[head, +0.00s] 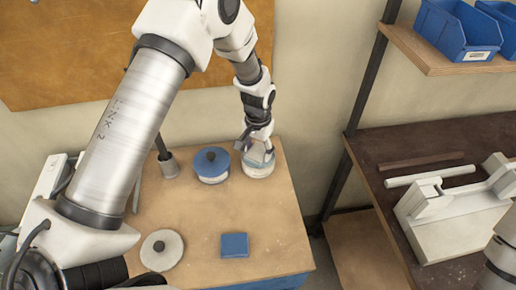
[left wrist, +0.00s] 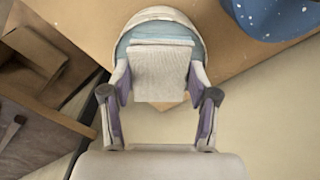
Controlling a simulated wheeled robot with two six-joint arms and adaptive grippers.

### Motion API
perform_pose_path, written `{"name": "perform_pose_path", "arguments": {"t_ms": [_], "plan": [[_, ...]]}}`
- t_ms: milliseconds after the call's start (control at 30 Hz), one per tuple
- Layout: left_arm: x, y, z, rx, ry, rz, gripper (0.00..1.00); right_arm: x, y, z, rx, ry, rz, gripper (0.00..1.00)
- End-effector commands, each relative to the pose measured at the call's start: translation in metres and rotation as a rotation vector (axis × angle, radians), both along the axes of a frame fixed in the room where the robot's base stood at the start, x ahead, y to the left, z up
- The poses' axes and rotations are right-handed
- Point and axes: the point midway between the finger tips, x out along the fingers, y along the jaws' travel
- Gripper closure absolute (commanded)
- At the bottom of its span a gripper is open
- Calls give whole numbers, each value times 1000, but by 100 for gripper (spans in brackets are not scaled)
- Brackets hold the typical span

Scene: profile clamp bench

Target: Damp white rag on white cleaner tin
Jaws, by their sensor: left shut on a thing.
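The white tin (head: 257,170) stands at the back right of the small wooden table. It shows in the left wrist view as a round white rim (left wrist: 160,14) around a pale blue top. My left gripper (head: 258,150) points down over this tin. In the left wrist view its fingers are shut on the off-white folded rag (left wrist: 161,75). The rag overlaps the tin's top in that view; I cannot tell whether it touches it. My right gripper is out of view.
A blue tin with a black knob (head: 211,167) stands close left of the white tin. A grey holder (head: 169,166), a pale disc with a black knob (head: 162,252) and a blue folded cloth (head: 235,245) share the table (head: 275,235). A dark bench (head: 400,150) stands right.

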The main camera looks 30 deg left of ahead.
Motion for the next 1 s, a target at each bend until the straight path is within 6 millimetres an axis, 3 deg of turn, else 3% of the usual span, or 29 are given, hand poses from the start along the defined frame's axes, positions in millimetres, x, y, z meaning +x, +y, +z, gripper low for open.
{"name": "perform_pose_path", "arguments": {"t_ms": [500, 1000], "plan": [[-1, 0, 0, 0, 3, 0, 68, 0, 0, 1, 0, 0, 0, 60], [0, 0, 48, 0, 1, 0, 68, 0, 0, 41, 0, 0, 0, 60]]}}
